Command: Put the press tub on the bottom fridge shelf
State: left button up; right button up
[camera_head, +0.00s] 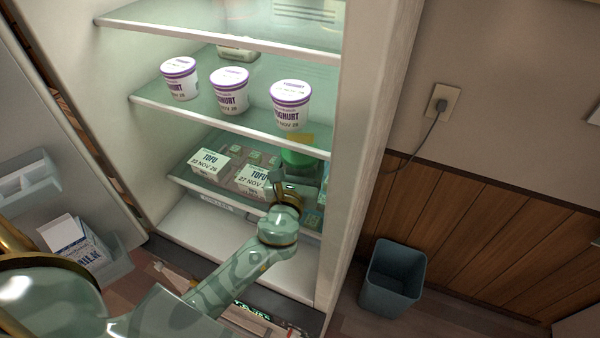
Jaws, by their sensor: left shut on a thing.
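A green tub (298,157), likely the press tub, is at the right end of the lowest glass shelf (236,207) in the open fridge. My left gripper (292,188) reaches in from the front and is shut on it. The gripper hides the tub's lower part, so I cannot tell whether it touches the shelf. To its left on the same shelf are a tofu pack (209,162) and a second tofu pack (253,180). My right gripper is not in view.
Three yoghurt cups (230,91) stand on the shelf above, close over the gripper. The fridge's right wall (345,190) is near the tub. The open door at left holds a milk carton (72,240). A blue bin (393,280) stands outside on the right.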

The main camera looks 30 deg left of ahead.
pick_arm(q)
notch_tip(320, 180, down, 3)
jog(key=shift+r+b, duration=0.1)
jog(key=shift+b, duration=0.4)
jog(key=shift+s, duration=0.1)
jog(key=o, duration=1.6)
jog(key=shift+s, duration=0.15)
jog(key=b+v, duration=0.1)
jog(key=v, duration=1)
jog(key=shift+s+d, duration=0.2)
jog(key=shift+s, duration=0.15)
